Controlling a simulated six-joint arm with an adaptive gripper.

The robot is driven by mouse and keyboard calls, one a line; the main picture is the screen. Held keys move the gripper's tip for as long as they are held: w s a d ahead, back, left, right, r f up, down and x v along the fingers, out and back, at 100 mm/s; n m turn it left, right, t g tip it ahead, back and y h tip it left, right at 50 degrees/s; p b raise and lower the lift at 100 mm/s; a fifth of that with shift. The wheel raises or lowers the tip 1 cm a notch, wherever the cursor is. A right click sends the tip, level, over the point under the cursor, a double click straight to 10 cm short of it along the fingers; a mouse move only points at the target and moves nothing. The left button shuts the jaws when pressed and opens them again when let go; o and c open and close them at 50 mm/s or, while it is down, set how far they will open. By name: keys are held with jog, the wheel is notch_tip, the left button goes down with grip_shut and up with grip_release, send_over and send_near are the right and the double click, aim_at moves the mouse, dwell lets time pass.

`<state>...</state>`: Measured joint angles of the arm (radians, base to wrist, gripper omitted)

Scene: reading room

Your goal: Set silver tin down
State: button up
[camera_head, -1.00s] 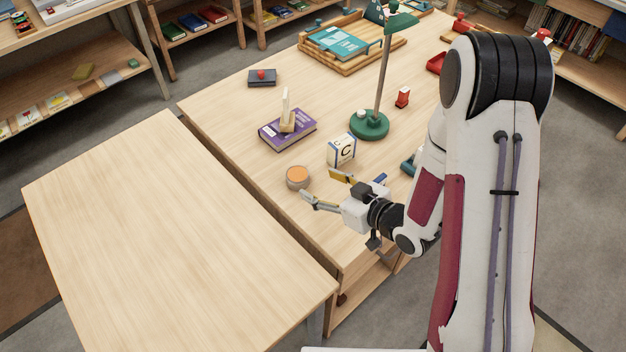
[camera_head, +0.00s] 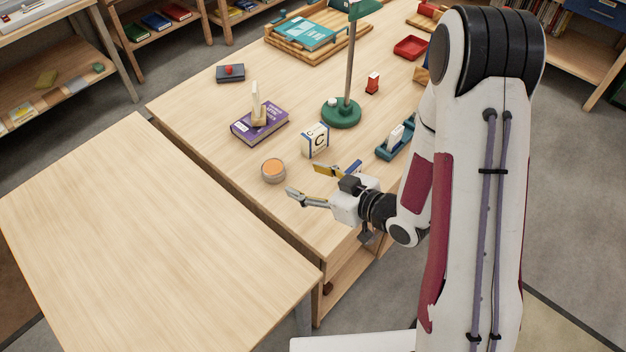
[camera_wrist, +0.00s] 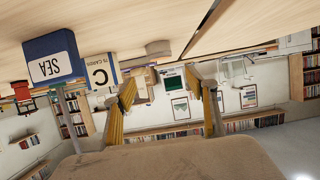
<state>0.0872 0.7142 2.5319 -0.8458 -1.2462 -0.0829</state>
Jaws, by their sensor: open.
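The silver tin (camera_head: 273,172), a short round can with an orange top, stands upright on the long wooden table (camera_head: 200,105), near its left edge. My gripper (camera_head: 303,180) is open and empty just right of the tin, with a small gap between them. Its fingers point toward the tin's side. In the wrist view, which is upside down, the two yellowish fingers (camera_wrist: 163,88) are spread apart with nothing between them. A greyish round shape beyond them looks like the tin (camera_wrist: 158,47).
A letter C box (camera_head: 315,140) stands close behind the tin. A purple book (camera_head: 247,128) with a pale upright object on it, a green lamp base (camera_head: 341,115) and a teal dispenser (camera_head: 388,150) are further off. The near-left table (camera_head: 150,240) is bare.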

jog(key=shift+w+d+r+h, duration=0.3)
jog(key=shift+w+d+r, duration=0.1)
jog(key=shift+d, duration=0.1)
jog(key=s+d+r+m+h, duration=0.2)
jog(key=d+r+m+h, duration=0.2)
jog(key=d+r+h, duration=0.7)
jog(key=s+d+r+m+g+y, duration=0.1)
jog(key=s+r, duration=0.4)
jog(key=s, duration=0.6)
jog(key=s+d+r+m+g+y, duration=0.1)
jog(key=s+r+m, duration=0.3)
jog(key=s, duration=0.7)
jog(key=shift+s+d+r+g, duration=0.35)
jog(key=shift+d+r+g, duration=0.1)
jog(key=shift+r+g, duration=0.45)
